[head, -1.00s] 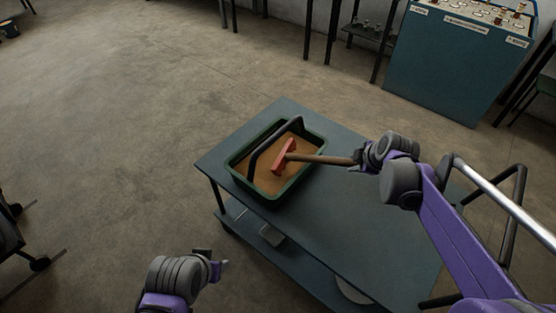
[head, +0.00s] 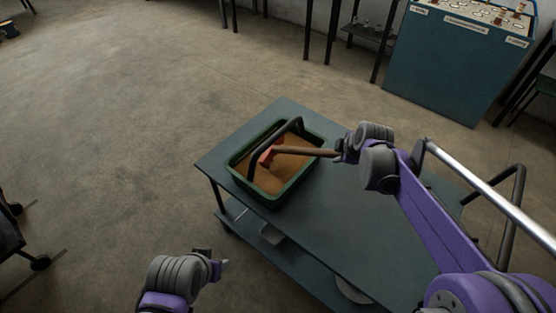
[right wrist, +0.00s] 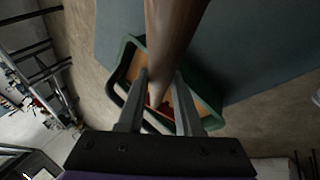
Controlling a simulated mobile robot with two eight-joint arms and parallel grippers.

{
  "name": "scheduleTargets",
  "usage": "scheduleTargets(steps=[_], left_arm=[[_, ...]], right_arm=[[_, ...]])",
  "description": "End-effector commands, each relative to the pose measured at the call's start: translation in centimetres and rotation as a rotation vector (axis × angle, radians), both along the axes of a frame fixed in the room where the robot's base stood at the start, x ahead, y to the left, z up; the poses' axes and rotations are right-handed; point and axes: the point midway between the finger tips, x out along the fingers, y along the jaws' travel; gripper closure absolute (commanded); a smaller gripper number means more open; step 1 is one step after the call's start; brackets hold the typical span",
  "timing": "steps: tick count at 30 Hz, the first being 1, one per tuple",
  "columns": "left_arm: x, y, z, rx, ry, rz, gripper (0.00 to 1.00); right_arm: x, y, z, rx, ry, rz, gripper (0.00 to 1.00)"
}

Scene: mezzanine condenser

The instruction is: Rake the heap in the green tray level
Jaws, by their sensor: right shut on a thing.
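The green tray (head: 294,187) stands on the dark cart top and holds brown loose material (head: 287,169). A black handle (head: 289,125) arches over it. My right gripper (head: 341,152) is shut on the wooden shaft of a rake (head: 310,151). The rake's red head (head: 268,154) is at or just above the material, partly behind the handle; contact cannot be told. In the right wrist view the shaft (right wrist: 170,45) runs between the fingers (right wrist: 154,88), with the tray (right wrist: 207,118) below. My left gripper (head: 223,262) is empty over the floor, left of the cart; its finger gap is unclear.
The cart top (head: 345,215) is bare in front of the tray. A lower shelf (head: 275,252) holds a small grey object. A blue cabinet (head: 450,70) stands at the back right. The floor at left is open.

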Motion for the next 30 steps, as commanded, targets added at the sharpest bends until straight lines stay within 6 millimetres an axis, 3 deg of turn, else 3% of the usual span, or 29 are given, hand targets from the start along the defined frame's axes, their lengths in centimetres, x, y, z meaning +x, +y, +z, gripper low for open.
scheduleTargets(steps=[18,30], left_arm=[[0.0,0.0,0.4,0.0,-0.001,0.0,0.5],[0.0,0.0,0.4,0.0,-0.001,0.0,0.5]], right_arm=[[2.4,3.5,0.1,0.0,-0.001,0.001,1.0],[2.6,3.8,0.0,0.0,-0.001,0.0,1.0]])
